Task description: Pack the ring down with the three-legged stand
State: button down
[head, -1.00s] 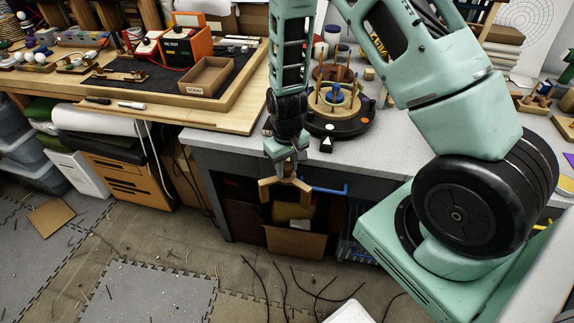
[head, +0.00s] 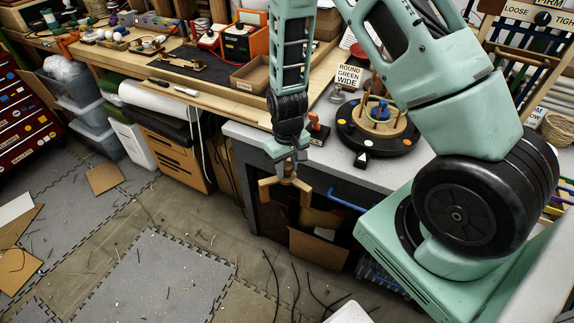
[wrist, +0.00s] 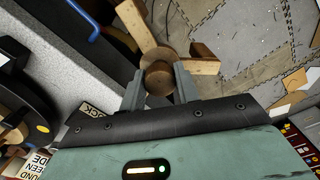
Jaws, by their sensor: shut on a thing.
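My gripper (head: 285,160) is shut on the wooden three-legged stand (head: 285,185) and holds it in the air in front of the grey bench's front edge. In the wrist view the stand's round hub (wrist: 159,76) sits between the fingers, with its legs spreading outward. The black round turntable (head: 365,142) lies on the bench to the right of my gripper, apart from the stand. It carries upright wooden pegs and a blue piece (head: 378,110) in the middle. I cannot clearly make out a ring on it.
A sign reading ROUND GREEN WIDE (head: 348,75) stands behind the turntable. A blue handle (head: 347,199) sticks out at the bench front. A cardboard box (head: 318,248) is under the bench. The floor at left is mostly open, with scraps and loose strands.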

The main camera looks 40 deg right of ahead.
notch_tip(320, 180, up, 12)
jog(key=p, duration=1.1)
